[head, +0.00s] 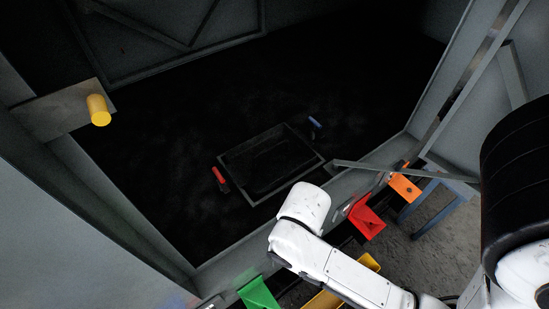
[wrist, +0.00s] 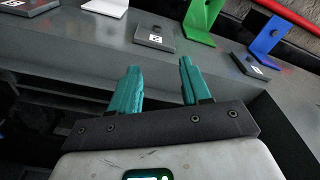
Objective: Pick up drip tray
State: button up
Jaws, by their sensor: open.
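A dark rectangular tray with a thin grey rim (head: 288,183), which looks like the drip tray, lies flat on the black floor of the enclosure in the head view. A red handle-like piece (head: 220,178) stands at its left side and a blue one (head: 315,123) at its upper right. My gripper (wrist: 160,72) has two teal fingers, apart with nothing between them, in the wrist view. In the head view my white arm reaches over the front edge below the tray, and its fingers are hidden. The tray cannot be made out in the wrist view.
Grey walls surround the enclosure. A yellow cylinder (head: 98,109) sticks out at left. A grey bar (head: 362,166) juts over the front sill near the tray's right. Green (head: 259,293), red (head: 366,219) and orange (head: 405,188) brackets line the sill.

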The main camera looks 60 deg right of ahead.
aim_at(265, 162)
jog(key=j+z, duration=0.15)
jog(key=z, duration=0.8)
jog(key=i+j, duration=0.05)
